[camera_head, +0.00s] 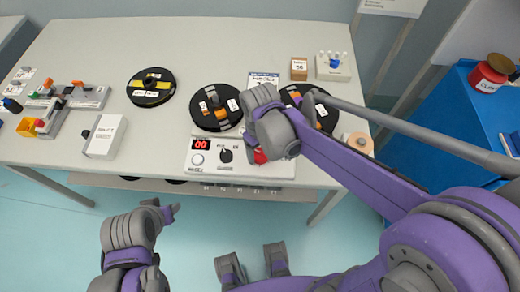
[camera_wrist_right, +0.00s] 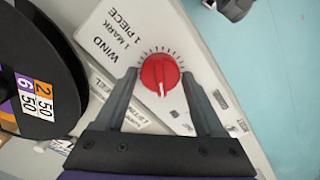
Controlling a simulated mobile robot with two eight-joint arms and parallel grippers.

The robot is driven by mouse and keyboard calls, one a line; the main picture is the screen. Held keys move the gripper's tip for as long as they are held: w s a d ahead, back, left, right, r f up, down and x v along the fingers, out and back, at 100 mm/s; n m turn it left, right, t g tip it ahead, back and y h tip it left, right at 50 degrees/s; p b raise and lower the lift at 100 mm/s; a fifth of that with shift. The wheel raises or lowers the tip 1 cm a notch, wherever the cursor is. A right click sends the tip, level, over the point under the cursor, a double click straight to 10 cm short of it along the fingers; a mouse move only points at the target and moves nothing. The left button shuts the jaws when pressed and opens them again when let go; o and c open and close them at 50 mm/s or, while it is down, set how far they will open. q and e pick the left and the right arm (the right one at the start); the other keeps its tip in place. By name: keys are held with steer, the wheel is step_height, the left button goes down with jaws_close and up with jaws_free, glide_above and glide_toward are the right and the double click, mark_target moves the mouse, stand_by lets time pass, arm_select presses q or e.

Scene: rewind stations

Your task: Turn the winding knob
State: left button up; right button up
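The red winding knob (camera_wrist_right: 158,72) with a white pointer line sits in a ring of tick marks, beside the label "WIND 1 MARK 1 PIECE". In the head view, red (camera_head: 261,157) shows just below my right gripper (camera_head: 262,146), which hides much of that spot. In the right wrist view, my right gripper (camera_wrist_right: 160,76) is open, with one finger on each side of the knob. Small gaps seem to show between fingers and knob. The knob is on the white control box (camera_head: 276,172). My left gripper (camera_head: 166,210) is in front of the table; its opening is unclear.
The box has a red display reading 00 (camera_head: 201,144) and a black knob (camera_head: 226,155). Black reels (camera_head: 152,75) stand on the table; one (camera_wrist_right: 35,75) is close to my right gripper. A white box (camera_head: 104,139) and clamps stand left. A blue cabinet (camera_head: 447,105) is right.

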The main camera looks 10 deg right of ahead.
mark_target(260, 153)
steer(key=shift+o, duration=1.1)
steer(key=shift+r, duration=0.1)
step_height(260, 153, up, 11)
steer(key=p, duration=0.1)
steer(key=shift+f, duration=0.2)
steer(key=s+d+f+m+t+p, duration=0.3)
steer(key=s+d+m+t, duration=0.2)
steer(key=s+d, duration=0.3)
steer(key=shift+s+f+m, duration=0.3)
steer(key=shift+s+f, duration=0.1)
steer(key=shift+s, duration=0.6)
